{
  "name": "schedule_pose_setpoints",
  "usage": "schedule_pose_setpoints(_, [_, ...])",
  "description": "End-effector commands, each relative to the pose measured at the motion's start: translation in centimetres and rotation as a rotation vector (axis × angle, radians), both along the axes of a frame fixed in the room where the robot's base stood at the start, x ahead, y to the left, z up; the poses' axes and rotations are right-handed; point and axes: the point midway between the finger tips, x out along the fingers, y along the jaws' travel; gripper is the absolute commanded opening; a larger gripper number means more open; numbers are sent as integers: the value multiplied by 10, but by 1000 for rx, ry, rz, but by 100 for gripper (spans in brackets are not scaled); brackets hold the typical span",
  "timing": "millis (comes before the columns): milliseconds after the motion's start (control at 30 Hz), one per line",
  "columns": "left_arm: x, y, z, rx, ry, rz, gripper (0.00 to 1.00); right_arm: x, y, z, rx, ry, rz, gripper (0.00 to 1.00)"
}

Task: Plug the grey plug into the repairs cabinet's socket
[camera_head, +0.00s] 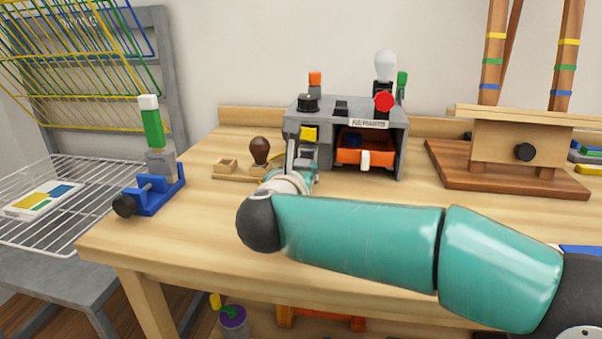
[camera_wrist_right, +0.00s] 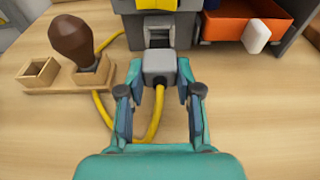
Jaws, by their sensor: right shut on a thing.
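The repairs cabinet (camera_head: 398,146) is a grey box at the back of the workbench. Its lower front also shows in the right wrist view (camera_wrist_right: 127,29), with the dark socket (camera_wrist_right: 159,41) in a grey housing. My right gripper (camera_wrist_right: 159,82) is shut on the grey plug (camera_wrist_right: 159,66), and a yellow cable runs back from the plug. The plug lies straight in front of the socket, very close; I cannot tell whether they touch. In the head view my right gripper (camera_head: 302,172) is at the cabinet's left front, and the arm hides much of it. My left gripper is not in view.
A wooden holder (camera_wrist_right: 53,90) with a dark-knobbed stamp (camera_wrist_right: 71,38) stands left of the gripper. An orange drawer (camera_head: 350,153) sticks out right of the socket. A blue vise (camera_head: 160,195) is at the bench's left edge. A wooden stand (camera_head: 500,176) is at the right.

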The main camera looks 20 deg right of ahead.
Motion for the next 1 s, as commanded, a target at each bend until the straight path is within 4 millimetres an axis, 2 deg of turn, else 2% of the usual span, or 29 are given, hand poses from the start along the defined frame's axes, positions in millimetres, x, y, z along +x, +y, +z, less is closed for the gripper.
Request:
schedule_pose_setpoints(467, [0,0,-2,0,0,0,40,0,0,0,0,-1,0,0])
schedule_pose_setpoints(1000, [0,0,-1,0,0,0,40,10,-7,0,1,0,-1,0])
